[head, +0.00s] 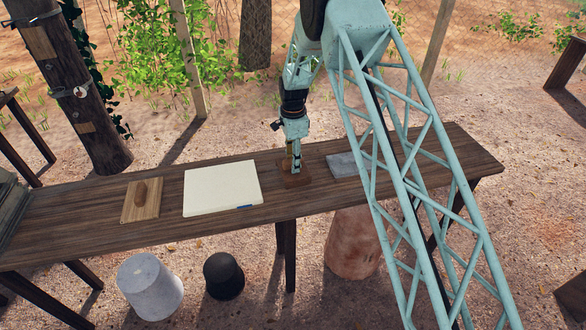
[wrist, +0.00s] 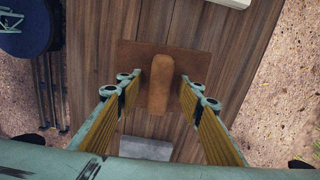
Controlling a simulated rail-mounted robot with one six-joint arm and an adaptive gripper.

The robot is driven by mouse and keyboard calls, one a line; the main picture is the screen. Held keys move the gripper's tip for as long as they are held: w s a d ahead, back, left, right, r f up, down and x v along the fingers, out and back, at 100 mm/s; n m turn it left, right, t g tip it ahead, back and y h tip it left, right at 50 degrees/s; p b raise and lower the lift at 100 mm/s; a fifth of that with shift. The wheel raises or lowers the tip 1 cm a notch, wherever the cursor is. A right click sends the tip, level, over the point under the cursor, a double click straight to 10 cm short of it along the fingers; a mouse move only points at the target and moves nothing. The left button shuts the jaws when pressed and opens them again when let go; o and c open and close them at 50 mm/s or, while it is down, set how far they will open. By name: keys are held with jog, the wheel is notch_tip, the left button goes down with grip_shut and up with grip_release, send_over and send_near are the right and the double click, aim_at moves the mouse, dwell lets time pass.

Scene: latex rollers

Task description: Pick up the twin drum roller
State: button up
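No pair of drums shows clearly in either view, so I cannot tell which thing is the twin drum roller. My gripper (head: 291,160) is over a brown square board (head: 297,181) on the long table. In the wrist view the board (wrist: 131,60) carries an upright-looking rounded brown handle (wrist: 160,85) along its middle. My gripper (wrist: 158,92) is open, with one yellow-padded finger on each side of the handle. Gaps show between the fingers and the handle. The fingers' height above the board is hard to tell.
The dark wooden table (head: 100,230) also holds a white slab (head: 222,187), a lighter board (head: 129,212) with a brown knob (head: 141,194) and a grey slab (head: 343,165). A grey bucket (head: 150,287), a black bucket (head: 223,276) and a reddish pot (head: 352,245) stand below the table.

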jog(key=shift+c, duration=0.4)
jog(key=c, duration=1.1)
jog(key=shift+r+p, duration=0.25)
jog(key=shift+p, duration=0.05)
grip_shut()
jog(key=shift+r, duration=1.65)
jog(key=shift+s+a+r+b, duration=0.1)
jog(key=shift+s+r+b, duration=0.1)
jog(key=shift+b, duration=0.1)
jog(key=s+a+r+b, duration=0.1)
jog(key=s+a, duration=0.3)
jog(key=s, duration=1.1)
jog(key=shift+a+r+b, duration=0.15)
jog(key=shift+r+b, duration=0.05)
jog(key=shift+b, duration=0.3)
